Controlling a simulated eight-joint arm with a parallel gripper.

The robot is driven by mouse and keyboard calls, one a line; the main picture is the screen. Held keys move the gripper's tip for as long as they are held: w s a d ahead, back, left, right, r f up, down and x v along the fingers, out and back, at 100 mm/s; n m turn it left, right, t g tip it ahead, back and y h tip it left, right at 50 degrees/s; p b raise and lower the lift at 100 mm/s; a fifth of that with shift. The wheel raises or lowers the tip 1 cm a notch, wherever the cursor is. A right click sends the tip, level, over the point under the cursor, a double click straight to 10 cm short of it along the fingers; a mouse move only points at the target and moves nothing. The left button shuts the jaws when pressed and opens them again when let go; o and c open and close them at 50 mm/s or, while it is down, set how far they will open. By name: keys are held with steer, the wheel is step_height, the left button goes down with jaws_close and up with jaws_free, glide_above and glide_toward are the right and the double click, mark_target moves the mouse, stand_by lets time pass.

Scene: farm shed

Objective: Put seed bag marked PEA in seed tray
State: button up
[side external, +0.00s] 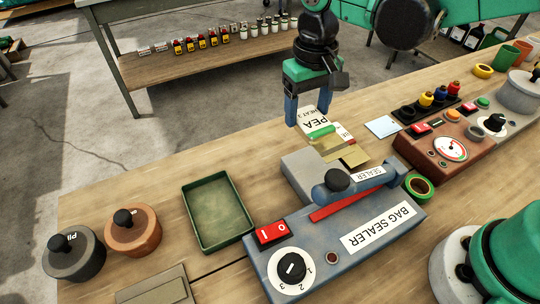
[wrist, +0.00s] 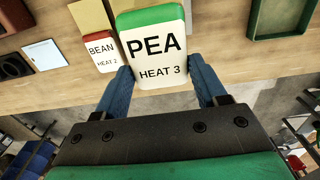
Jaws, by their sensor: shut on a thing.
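The white seed bag marked PEA, HEAT 3 (wrist: 155,48) has a green strip at one end; it also shows in the side external view (side external: 313,119). My gripper (wrist: 158,72) is shut on it, with one blue finger at each side; in the side external view my gripper (side external: 303,112) points down over the far part of the bench. I cannot tell the bag's exact height above the bench. The seed tray (side external: 190,206), shallow, green and empty, lies left of the bag sealer; its corner shows at upper right in the wrist view (wrist: 254,22).
The blue bag sealer (side external: 330,225) with dial and red switch stands in front of the bag. A bag marked BEAN, HEAT 2 (wrist: 100,52) lies beside the PEA bag. Two lidded pots (side external: 133,232) (side external: 73,255) stand left of the tray. A control box (side external: 455,140) is at right.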

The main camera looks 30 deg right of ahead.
steer(key=shift+r, duration=0.6)
steer(key=w+d+r, duration=0.2)
steer(key=d+r, duration=0.4)
steer(key=d, duration=0.4)
step_height(320, 180, up, 2)
glide_above(252, 170)
steer(key=shift+r, duration=0.2)
step_height(252, 170, down, 20)
steer(key=shift+r, duration=0.2)
steer(key=o, duration=0.9)
